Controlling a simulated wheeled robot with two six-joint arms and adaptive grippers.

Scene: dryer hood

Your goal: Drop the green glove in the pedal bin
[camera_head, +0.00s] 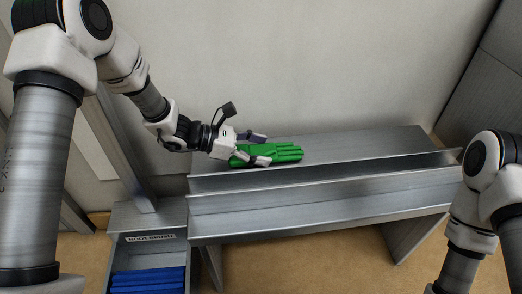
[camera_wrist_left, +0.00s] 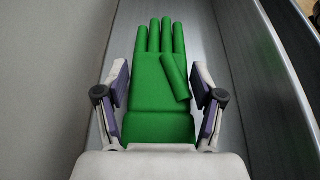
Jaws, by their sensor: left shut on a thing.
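The green glove (camera_head: 284,154) is at the left part of the metal bench, over its flat back shelf, fingers pointing right. I cannot tell whether it still touches the shelf. My left gripper (camera_head: 262,148) is shut on the glove, with one finger on each side of its cuff. In the left wrist view the glove (camera_wrist_left: 158,82) lies palm flat between the two finger pads, fingers pointing away. I see no pedal bin in either view. My right arm shows at the right edge, but its gripper is out of view.
The metal bench (camera_head: 330,215) has a long trough along its front. A pale wall rises behind it. At the lower left stands a metal box labelled "BOOT BRUSH" (camera_head: 150,238) with blue bristles (camera_head: 148,280). A metal post (camera_head: 120,150) rises beside it. Tan floor shows below the bench.

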